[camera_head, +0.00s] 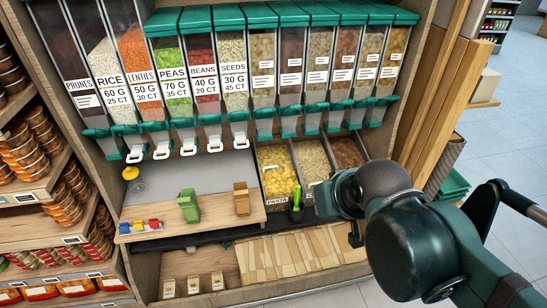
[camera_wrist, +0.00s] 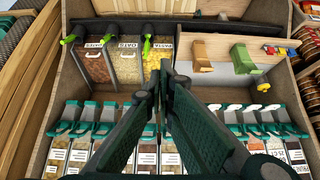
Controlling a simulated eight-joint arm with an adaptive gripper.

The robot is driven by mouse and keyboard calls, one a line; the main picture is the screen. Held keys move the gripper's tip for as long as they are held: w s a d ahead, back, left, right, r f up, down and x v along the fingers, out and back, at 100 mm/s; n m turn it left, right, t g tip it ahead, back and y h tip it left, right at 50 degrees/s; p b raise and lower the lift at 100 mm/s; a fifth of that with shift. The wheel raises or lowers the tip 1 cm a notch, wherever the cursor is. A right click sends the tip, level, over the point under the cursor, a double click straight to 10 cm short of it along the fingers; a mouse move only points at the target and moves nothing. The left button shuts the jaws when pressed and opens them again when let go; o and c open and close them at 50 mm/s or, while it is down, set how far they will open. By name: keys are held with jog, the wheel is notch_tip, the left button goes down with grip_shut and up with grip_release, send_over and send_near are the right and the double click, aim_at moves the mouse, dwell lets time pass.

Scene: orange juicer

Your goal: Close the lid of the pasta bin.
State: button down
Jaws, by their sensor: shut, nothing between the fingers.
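The pasta bin (camera_head: 280,178) is the left one of three open-topped-looking bins right of the grey counter in the head view. Yellow pasta shows in it, and a green scoop (camera_head: 297,197) is at its front. The bin also shows in the wrist view (camera_wrist: 155,66), upside down, with its label at the top. I cannot clearly make out its lid or the lid's angle. My gripper (camera_wrist: 167,78) is shut and empty, its fingertips in front of the pasta bin's right part in the wrist view. In the head view my arm's wrist mostly hides the fingers.
An oats bin (camera_wrist: 128,68) and a dates bin (camera_wrist: 97,68) stand beside the pasta bin. A row of green-lidded dispensers (camera_head: 215,80) hangs above. Green (camera_head: 188,206) and tan (camera_head: 241,198) blocky objects stand on the counter to the left. Open floor (camera_head: 490,150) lies right.

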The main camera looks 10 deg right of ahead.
notch_tip(320, 180, up, 9)
jog(key=p, duration=0.8)
jog(key=w+f+b, duration=0.2)
jog(key=w, duration=0.6)
jog(key=w+f+b, duration=0.2)
jog(key=w, duration=0.5)
jog(key=w+f+t+b, duration=0.1)
jog(key=w+f+b, duration=0.3)
jog(key=w+f, duration=1)
jog(key=w+a+f+t+b, duration=0.1)
jog(key=w+f+b, duration=0.4)
jog(key=w+f, duration=1)
jog(key=w+t, duration=0.1)
jog(key=w, duration=0.4)
jog(key=shift+w+a+f, duration=0.15)
jog(key=shift+w+f, duration=0.05)
jog(key=shift+w, duration=0.15)
